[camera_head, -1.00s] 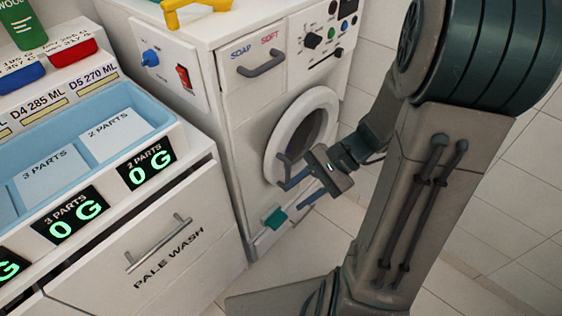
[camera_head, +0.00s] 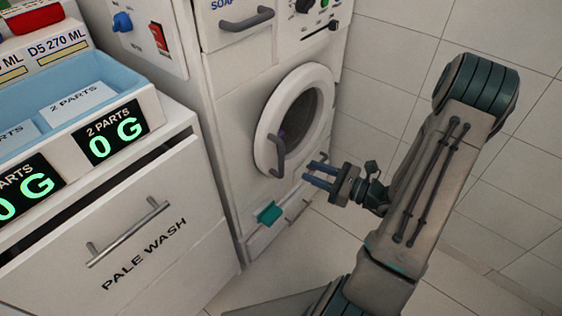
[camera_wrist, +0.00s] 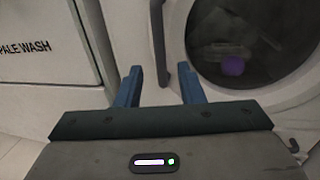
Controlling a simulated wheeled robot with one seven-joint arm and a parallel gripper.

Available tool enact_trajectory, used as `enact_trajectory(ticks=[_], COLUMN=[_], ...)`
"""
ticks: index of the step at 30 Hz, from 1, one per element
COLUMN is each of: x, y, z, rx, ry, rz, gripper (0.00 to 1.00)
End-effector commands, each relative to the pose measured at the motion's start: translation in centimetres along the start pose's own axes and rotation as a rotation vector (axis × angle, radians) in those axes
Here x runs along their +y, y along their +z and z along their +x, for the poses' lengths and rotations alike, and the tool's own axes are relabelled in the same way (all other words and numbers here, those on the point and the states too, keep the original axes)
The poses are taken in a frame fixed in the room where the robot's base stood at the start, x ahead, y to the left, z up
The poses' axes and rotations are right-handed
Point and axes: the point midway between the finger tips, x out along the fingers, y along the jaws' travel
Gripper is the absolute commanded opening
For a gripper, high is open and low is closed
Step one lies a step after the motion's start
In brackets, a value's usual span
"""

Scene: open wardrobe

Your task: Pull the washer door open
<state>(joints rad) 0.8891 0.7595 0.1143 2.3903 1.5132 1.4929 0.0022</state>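The washer door (camera_head: 268,119) is a round white ring with dark glass, and it looks closed against the white washer front. Its grey upright handle (camera_head: 278,155) is on the left side of the ring. My gripper (camera_head: 314,175) is to the right of the handle, with a visible gap, its blue fingers apart and pointing towards the washer. In the wrist view my gripper (camera_wrist: 160,88) is open with nothing held. The grey handle (camera_wrist: 158,42) appears beyond and between the fingertips in that view. A purple item (camera_wrist: 232,66) shows behind the door glass.
A teal tab (camera_head: 268,213) sits low on the washer front. A grey drawer handle (camera_head: 246,19) is above the door. The PALE WASH drawer (camera_head: 150,240) stands at left.

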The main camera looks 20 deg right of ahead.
Motion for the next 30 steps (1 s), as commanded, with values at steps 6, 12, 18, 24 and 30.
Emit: enact_trajectory(ticks=[6,12,18,24,30], x=[0.2,0.1,0.1,0.1,0.1], y=[-0.2,-0.2,-0.1,0.0,0.0], z=[5.0,8.5,10.2,10.6,10.5], rx=[-0.001,0.001,0.001,0.001,0.001], ry=[0.007,0.004,0.003,0.002,0.002], rz=[-0.002,-0.002,-0.001,0.0,-0.001], gripper=[0.35,0.35,0.35,0.35,0.15])
